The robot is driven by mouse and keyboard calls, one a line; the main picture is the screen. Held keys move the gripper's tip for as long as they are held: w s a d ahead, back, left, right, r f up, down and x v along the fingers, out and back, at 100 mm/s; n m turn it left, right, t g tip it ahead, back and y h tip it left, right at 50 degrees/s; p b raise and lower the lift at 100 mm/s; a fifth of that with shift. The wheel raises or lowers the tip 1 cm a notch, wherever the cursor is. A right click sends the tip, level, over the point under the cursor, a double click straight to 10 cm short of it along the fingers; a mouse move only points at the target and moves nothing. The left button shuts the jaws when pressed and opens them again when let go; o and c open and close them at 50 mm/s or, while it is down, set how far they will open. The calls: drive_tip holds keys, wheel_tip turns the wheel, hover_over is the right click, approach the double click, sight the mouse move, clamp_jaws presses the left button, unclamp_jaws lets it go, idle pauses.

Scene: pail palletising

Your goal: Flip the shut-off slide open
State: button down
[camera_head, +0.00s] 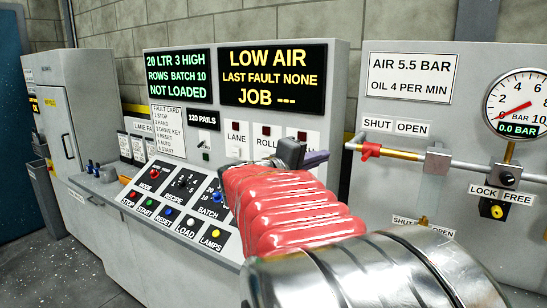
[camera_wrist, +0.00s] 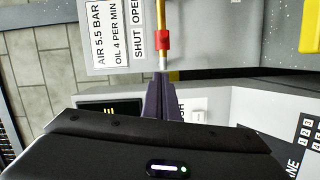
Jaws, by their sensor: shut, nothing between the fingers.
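The shut-off slide is a red sleeve (camera_head: 370,150) on a brass pipe (camera_head: 402,155), on the grey panel at the right. It sits at the left end of the pipe, under the word SHUT of the SHUT/OPEN label (camera_head: 396,126). The red sleeve also shows in the wrist view (camera_wrist: 163,40), just beyond my fingertips. My gripper (camera_head: 318,158) is shut and empty, left of the sleeve in the head view. In the wrist view my dark fingers (camera_wrist: 160,82) are together and point at the pipe's pale end; whether they touch it I cannot tell.
A gauge (camera_head: 516,103) reads 0.0 BAR, with a LOCK/FREE fitting (camera_head: 492,208) below it. The sloped button console (camera_head: 178,208) stands left of my arm. Its screen (camera_head: 273,76) shows LOW AIR. A grey bracket (camera_head: 437,161) holds the pipe's right end.

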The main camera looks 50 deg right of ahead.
sight(369, 153)
drive_tip(key=s+d+f, duration=0.1)
drive_tip(key=s+d, duration=0.3)
drive_tip(key=d, duration=0.5)
drive_tip(key=shift+s+d, duration=0.25)
drive_tip(key=shift+s, duration=0.1)
drive_tip(key=shift+s+f, duration=0.1)
